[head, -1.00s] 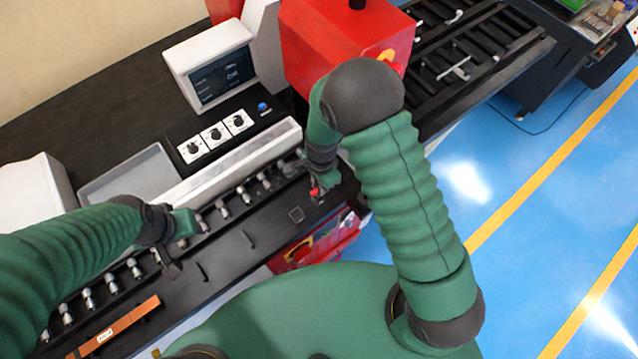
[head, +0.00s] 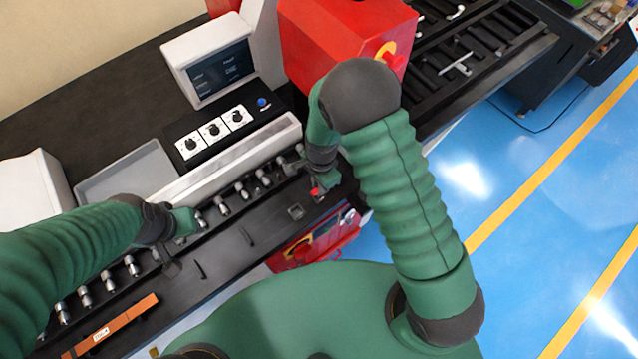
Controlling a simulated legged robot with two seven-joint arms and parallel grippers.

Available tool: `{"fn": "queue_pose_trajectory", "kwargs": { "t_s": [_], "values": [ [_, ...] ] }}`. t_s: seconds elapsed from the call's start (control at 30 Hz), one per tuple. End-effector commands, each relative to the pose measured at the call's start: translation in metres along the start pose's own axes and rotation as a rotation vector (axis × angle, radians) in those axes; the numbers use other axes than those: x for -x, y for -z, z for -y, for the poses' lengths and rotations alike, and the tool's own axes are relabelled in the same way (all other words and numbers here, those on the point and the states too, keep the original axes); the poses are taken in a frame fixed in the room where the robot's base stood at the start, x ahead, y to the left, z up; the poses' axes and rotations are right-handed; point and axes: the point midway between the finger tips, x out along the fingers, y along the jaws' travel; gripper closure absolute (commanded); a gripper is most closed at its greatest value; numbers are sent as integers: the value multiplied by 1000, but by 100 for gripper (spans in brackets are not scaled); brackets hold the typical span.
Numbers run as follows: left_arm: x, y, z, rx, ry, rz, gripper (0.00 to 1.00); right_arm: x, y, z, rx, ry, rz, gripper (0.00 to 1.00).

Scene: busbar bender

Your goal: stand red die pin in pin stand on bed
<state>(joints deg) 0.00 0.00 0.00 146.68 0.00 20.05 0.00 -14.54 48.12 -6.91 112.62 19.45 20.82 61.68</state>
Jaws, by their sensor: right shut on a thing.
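The red die pin (head: 316,191) shows as a small red spot at the tip of my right gripper (head: 324,185). That gripper is shut on it, low over the right part of the black bed (head: 222,262). Most of the pin is hidden by the fingers, and I cannot tell its tilt. A small square fitting (head: 296,212), which looks like the pin stand, sits on the bed just left of and nearer than the pin; the two look apart. My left gripper (head: 172,267) hangs over the bed at left, dark and small; its finger opening is unclear.
A row of metal rollers (head: 243,190) runs along the bed before a pale rail (head: 225,160). A copper bar (head: 110,326) lies at front left. A red machine head (head: 345,45) stands behind my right arm. A control screen (head: 222,72) and knobs (head: 213,131) are at the back.

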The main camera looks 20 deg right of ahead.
Motion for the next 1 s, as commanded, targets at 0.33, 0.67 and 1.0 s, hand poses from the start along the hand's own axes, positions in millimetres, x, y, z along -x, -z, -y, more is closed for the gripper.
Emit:
{"fn": "queue_pose_trajectory", "kwargs": {
  "t_s": [0.33,0.67,1.0],
  "values": [
    [0,0,0,0,0,0,64,0,0,0,0,0,0,61],
    [-6,-1,0,0,0,0,64,15,0,2,2,5,-1,61],
    [-24,-6,0,0,0,0,64,110,-1,2,3,8,-1,61]
  ]
}}
